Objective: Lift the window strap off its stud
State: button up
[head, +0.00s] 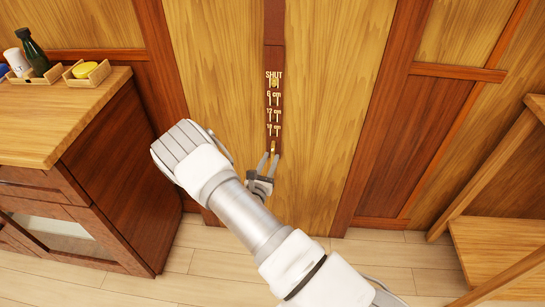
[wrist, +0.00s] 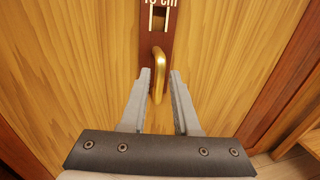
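The window strap (head: 274,45) is a dark brown band hanging down the wooden wall panel in the head view. It carries slots marked SHUT, 6 cm, 12 cm and further down; its lower end also shows in the wrist view (wrist: 170,42). A small brass stud (head: 275,84) shows at the SHUT slot. A curved brass handle (wrist: 161,66) is at the strap's lower end. My gripper (head: 270,155) is open at that end. In the wrist view its fingers (wrist: 160,73) stand either side of the handle, with gaps visible; whether they touch it is not clear.
A wooden cabinet (head: 60,115) stands at left, with a dark bottle (head: 34,55), a white cup (head: 17,62) and a yellow item (head: 84,69) in small trays. A wooden bench (head: 497,250) is at right. The floor between is clear.

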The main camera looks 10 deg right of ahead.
aim_at(272, 155)
jog(key=shift+x, duration=1.55)
jog(key=shift+c, duration=0.2)
grip_shut()
